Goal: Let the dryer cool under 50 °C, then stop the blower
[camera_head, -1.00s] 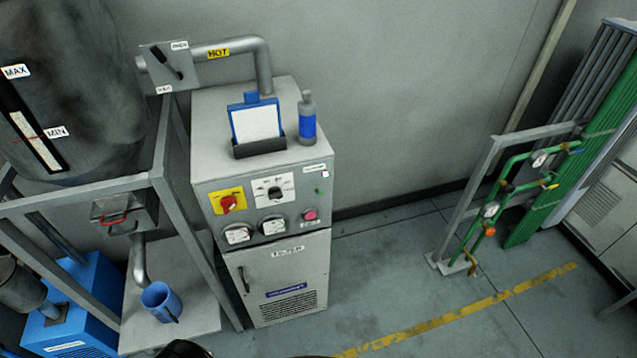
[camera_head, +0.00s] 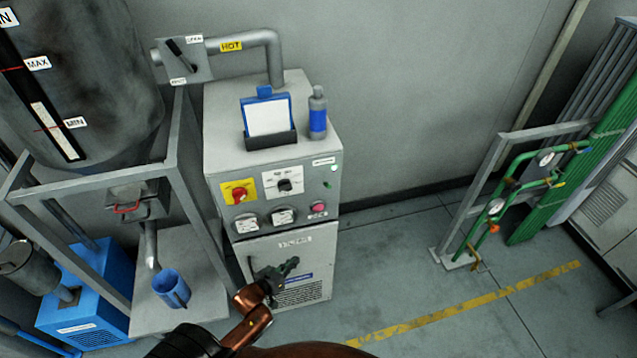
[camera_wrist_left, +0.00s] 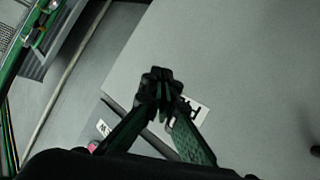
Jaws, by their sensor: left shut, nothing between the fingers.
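The dryer is a grey cabinet (camera_head: 219,155) against the wall. Its front panel has a red rotary switch (camera_head: 239,194) on a yellow plate, a black selector knob (camera_head: 284,185) on a white plate, two round gauges (camera_head: 246,222) (camera_head: 283,215) and a pink button (camera_head: 319,208). The gauge readings are too small to tell. My left gripper (camera_head: 280,272) is shut and empty, in front of the lower door. In the left wrist view its closed fingertips (camera_wrist_left: 160,87) overlap a grey panel with a lettered label, and a pink button (camera_wrist_left: 93,146) shows. My right gripper is not in view.
A pipe marked HOT (camera_head: 262,39) rises behind the dryer. A bottle (camera_head: 317,115) and a blue-framed card (camera_head: 268,118) stand on top. A grey frame with a hopper (camera_head: 120,90) and a blue cup (camera_head: 171,288) are left. Floor at right is clear up to green pipes (camera_head: 487,215).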

